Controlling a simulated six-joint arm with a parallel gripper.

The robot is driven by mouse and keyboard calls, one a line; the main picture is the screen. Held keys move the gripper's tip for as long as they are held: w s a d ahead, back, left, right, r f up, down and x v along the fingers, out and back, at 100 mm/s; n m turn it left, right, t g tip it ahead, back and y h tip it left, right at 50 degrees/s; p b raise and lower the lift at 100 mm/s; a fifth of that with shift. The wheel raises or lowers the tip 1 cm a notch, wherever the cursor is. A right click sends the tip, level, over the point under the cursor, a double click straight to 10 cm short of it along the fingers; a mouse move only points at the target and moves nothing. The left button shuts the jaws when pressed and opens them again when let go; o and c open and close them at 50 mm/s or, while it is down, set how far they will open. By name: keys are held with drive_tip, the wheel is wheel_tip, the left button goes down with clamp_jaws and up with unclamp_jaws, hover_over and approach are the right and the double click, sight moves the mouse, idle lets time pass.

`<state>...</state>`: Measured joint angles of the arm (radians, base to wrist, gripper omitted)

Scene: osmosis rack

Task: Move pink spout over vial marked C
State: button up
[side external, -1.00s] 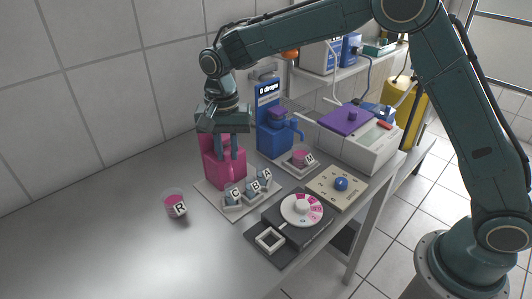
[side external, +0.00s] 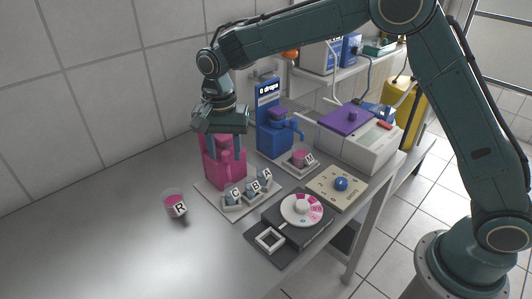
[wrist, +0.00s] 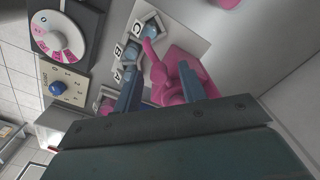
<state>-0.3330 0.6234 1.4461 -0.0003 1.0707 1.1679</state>
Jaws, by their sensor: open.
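The pink dispenser (side external: 222,172) stands on a pale plate, its pink spout (wrist: 149,52) pointing toward the vials. Vial C (side external: 232,196), vial B (side external: 250,189) and vial A (side external: 264,178) stand in a row in front of it. In the wrist view, the spout tip appears close to vial C (wrist: 151,27); whether it is exactly above it I cannot tell. My gripper (side external: 226,150) is open at the upper part of the dispenser. In the wrist view its fingers (wrist: 160,88) are apart, with pink parts between and beyond them; contact is unclear.
A cup marked R (side external: 175,206) stands left of the plate. A blue dispenser (side external: 272,135) and a pink container marked M (side external: 300,158) are to the right. The dial device (side external: 302,210) is in front.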

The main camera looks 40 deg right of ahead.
sight(225, 153)
wheel_tip(225, 153, up, 14)
idle(0.8)
drive_tip(key=s+d+r+n+t, duration=0.1)
drive_tip(key=s+d+r+n, duration=0.15)
drive_tip(key=s+d, duration=0.4)
drive_tip(key=s+d+r+n+t, duration=0.2)
drive_tip(key=s+d+r, duration=0.25)
drive_tip(key=s, duration=0.35)
drive_tip(key=s+d+f+n+t, duration=0.1)
drive_tip(key=s+d+f+n, duration=0.1)
drive_tip(key=s, duration=0.6)
drive_tip(key=s+d+f+n+t, duration=0.1)
drive_tip(key=s+d+f+n, duration=0.2)
drive_tip(key=s+f, duration=0.3)
drive_tip(key=s+d, duration=0.1)
drive_tip(key=s, duration=0.2)
drive_tip(key=shift+s+t, duration=0.2)
drive_tip(key=shift+t, duration=0.1)
